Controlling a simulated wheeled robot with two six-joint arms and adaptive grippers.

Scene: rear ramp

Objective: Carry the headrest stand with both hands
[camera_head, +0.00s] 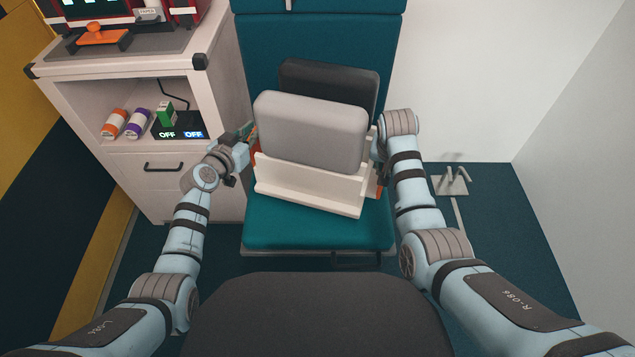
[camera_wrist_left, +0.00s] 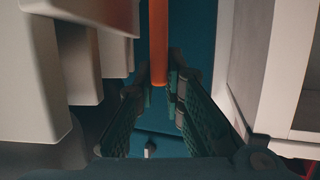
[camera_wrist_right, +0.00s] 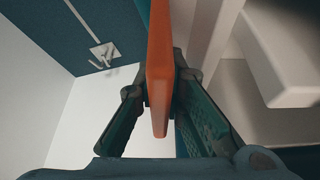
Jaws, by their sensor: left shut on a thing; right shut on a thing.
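The headrest stand (camera_head: 308,190) is a white rack with orange side handles, seen in the head view over a teal seat. A grey headrest (camera_head: 311,130) and a black headrest (camera_head: 330,84) stand in it. My left gripper (camera_head: 244,144) is at the stand's left side, shut on an orange handle (camera_wrist_left: 158,45) that shows between its fingers in the left wrist view. My right gripper (camera_head: 378,165) is at the right side, shut on the other orange handle (camera_wrist_right: 159,75). The stand looks slightly tilted in the head view. Whether it touches the seat I cannot tell.
The teal seat (camera_head: 275,235) lies below and behind the stand. A white cabinet (camera_head: 150,185) stands close on the left, with bottles (camera_head: 114,124) on its shelf. A metal bracket (camera_head: 450,180) is on the right. A white wall (camera_head: 480,80) bounds the right side.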

